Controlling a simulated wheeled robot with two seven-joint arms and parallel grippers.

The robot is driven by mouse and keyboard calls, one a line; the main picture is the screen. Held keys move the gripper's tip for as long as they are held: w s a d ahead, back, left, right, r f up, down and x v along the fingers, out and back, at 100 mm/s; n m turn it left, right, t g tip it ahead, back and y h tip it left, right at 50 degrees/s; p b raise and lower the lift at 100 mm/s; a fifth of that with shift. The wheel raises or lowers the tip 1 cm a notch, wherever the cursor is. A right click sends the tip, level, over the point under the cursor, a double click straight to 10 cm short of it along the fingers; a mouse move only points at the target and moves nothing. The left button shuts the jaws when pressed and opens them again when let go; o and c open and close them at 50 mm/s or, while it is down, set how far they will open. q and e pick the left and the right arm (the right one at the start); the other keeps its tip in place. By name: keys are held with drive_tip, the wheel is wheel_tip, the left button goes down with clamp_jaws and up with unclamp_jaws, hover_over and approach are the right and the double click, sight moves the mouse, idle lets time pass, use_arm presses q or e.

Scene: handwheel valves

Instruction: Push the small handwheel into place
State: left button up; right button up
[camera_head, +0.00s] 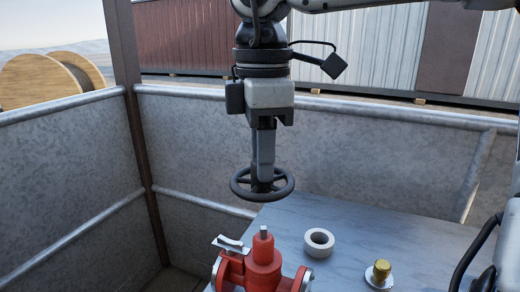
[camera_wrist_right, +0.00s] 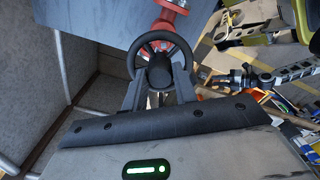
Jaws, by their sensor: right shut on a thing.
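The small black handwheel (camera_head: 287,188) hangs level below my right gripper (camera_head: 263,160), which points straight down and is shut on its hub. In the right wrist view, the handwheel (camera_wrist_right: 140,48) shows between the fingers of the gripper (camera_wrist_right: 158,85). The red valve (camera_head: 262,268) stands on the table with its square grey stem (camera_head: 263,229) pointing up. In the head view the wheel appears above the stem, with a visible gap between them. In the right wrist view the red valve (camera_wrist_right: 168,22) is partly hidden behind the wheel. My left gripper is not in view.
The grey table (camera_head: 360,235) also holds a white tape roll (camera_head: 319,242) and a brass fitting (camera_head: 379,273) on a pale disc, both right of the valve. Metal panels with rails (camera_head: 330,110) enclose the table's back and left.

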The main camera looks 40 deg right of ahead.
drive_tip(key=shift+s+a+r+m, duration=0.15)
drive_tip(key=shift+s+r+m, duration=0.15)
drive_tip(key=shift+s, duration=0.05)
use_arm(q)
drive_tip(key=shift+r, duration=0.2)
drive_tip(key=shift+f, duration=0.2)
use_arm(e)
drive_tip(key=shift+f, duration=0.15)
wheel_tip(320, 180, down, 2)
drive_tip(key=b, duration=0.2)
drive_tip(key=shift+f+b, duration=0.2)
drive_tip(key=shift+b, duration=0.15)
wheel_tip(320, 180, down, 2)
drive_tip(key=shift+f+b, duration=0.2)
drive_tip(key=shift+b, duration=0.95)
drive_tip(key=shift+f+b, duration=0.4)
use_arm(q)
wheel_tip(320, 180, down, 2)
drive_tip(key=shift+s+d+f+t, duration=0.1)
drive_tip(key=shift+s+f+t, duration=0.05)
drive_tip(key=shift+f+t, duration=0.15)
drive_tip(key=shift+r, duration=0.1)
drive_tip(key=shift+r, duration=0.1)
